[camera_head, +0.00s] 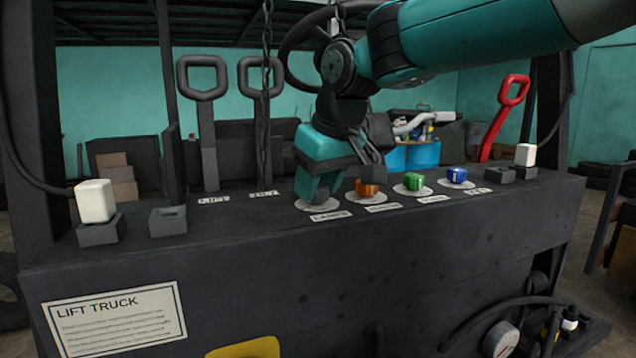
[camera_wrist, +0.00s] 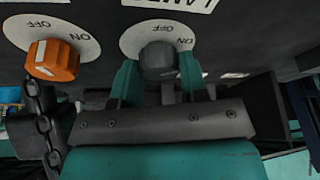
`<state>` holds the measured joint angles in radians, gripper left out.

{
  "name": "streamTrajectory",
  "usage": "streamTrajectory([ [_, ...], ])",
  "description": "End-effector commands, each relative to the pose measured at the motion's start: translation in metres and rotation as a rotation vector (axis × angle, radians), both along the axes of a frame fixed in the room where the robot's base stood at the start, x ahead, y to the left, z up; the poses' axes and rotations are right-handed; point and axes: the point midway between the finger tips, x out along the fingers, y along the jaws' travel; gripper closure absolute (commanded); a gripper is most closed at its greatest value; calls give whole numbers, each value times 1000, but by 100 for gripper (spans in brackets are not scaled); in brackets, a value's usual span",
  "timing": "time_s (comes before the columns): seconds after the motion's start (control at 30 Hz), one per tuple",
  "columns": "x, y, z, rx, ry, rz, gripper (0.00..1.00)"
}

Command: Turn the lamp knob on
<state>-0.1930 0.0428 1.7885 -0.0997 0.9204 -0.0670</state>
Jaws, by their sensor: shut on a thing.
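The lamp knob (camera_wrist: 158,60) is dark grey and sits on a round white dial (camera_wrist: 131,42) with ON and OFF printed on it, upside down in the wrist view. The partly cut-off label (camera_wrist: 180,3) beside it matches the LAMPS label (camera_head: 330,216) in the head view. My gripper (camera_wrist: 157,78) has its two teal fingers on either side of this knob, shut on it. In the head view my gripper (camera_head: 322,190) comes down over the dial and hides the knob. I cannot tell which way the knob points.
An orange knob (camera_head: 366,188) stands close to the right, with green (camera_head: 413,181) and blue (camera_head: 457,175) knobs beyond. A chain (camera_wrist: 43,125) hangs near my gripper. Black levers (camera_head: 203,110) and a red lever (camera_head: 502,115) rise behind the panel (camera_head: 240,235).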

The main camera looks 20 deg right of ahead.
Motion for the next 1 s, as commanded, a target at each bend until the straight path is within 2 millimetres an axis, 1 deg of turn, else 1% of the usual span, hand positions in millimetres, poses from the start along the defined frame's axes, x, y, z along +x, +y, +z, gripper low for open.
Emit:
streamTrajectory([
  [0.1,1,0,1,1,-4,-4,84],
  [0.13,1,-1,1,1,-4,-4,58],
  [0.23,1,-1,1,1,-4,-2,35],
  [0.53,0,0,1,1,-2,-1,34],
  [0.67,-3,-2,11,1,-5,-1,34],
  [0.77,-10,-4,27,1,-7,-2,34],
  [1.0,-32,-13,84,1,-8,-2,34],
])
